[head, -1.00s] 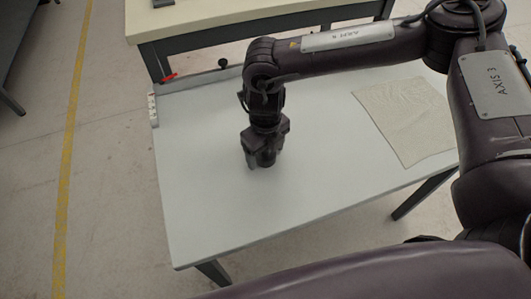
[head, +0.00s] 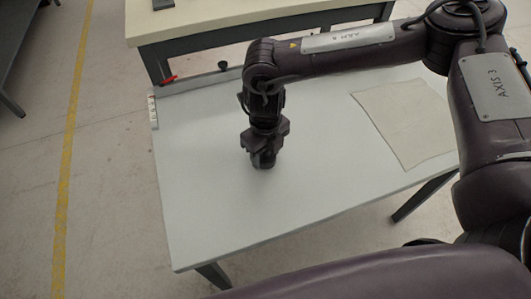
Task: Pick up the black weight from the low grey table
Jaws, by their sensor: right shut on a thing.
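The low grey table (head: 215,215) fills the middle of the head view, its top pale grey. My right arm reaches in from the right, and my right gripper (head: 263,158) points down over the table's left half. It is shut on the black weight (head: 264,163), a small dark thing at the fingertips. The gripper and the weight are both dark, so the edge between them is hard to make out. I cannot tell whether the weight touches the tabletop. My left gripper is not in view.
A beige cloth (head: 405,122) lies flat on the table's right part. A taller table (head: 250,20) with a cream top stands behind. A small red thing (head: 168,79) and a white strip (head: 152,110) sit at the table's back left corner. The front of the tabletop is bare.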

